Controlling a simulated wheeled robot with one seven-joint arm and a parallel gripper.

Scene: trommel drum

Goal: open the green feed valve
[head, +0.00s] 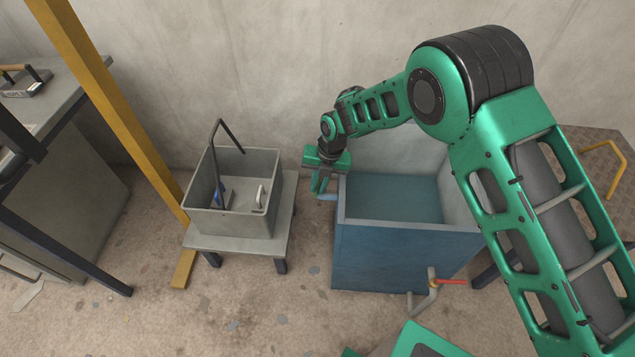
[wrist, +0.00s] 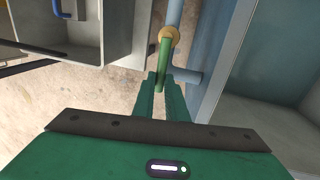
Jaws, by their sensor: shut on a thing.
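The green feed valve's lever (wrist: 163,55) runs down from a brass-coloured valve body (wrist: 168,34) in the wrist view. The lever looks roughly in line with the grey-blue pipe (wrist: 174,10). My gripper (wrist: 160,78) is shut on the lever's lower end, which passes between its fingers. In the head view my gripper (head: 320,184) is at the left rim of the blue tank (head: 385,250). The pipe (head: 328,196) shows just under it there. The lever and valve body are hidden by my gripper in the head view.
A grey basin (head: 232,222) with a dark curved spout stands on a low table to the left. A yellow post (head: 120,120) is beyond it. A red-handled valve (head: 450,282) is low on the tank's front. Bare floor (head: 309,245) lies between basin and tank.

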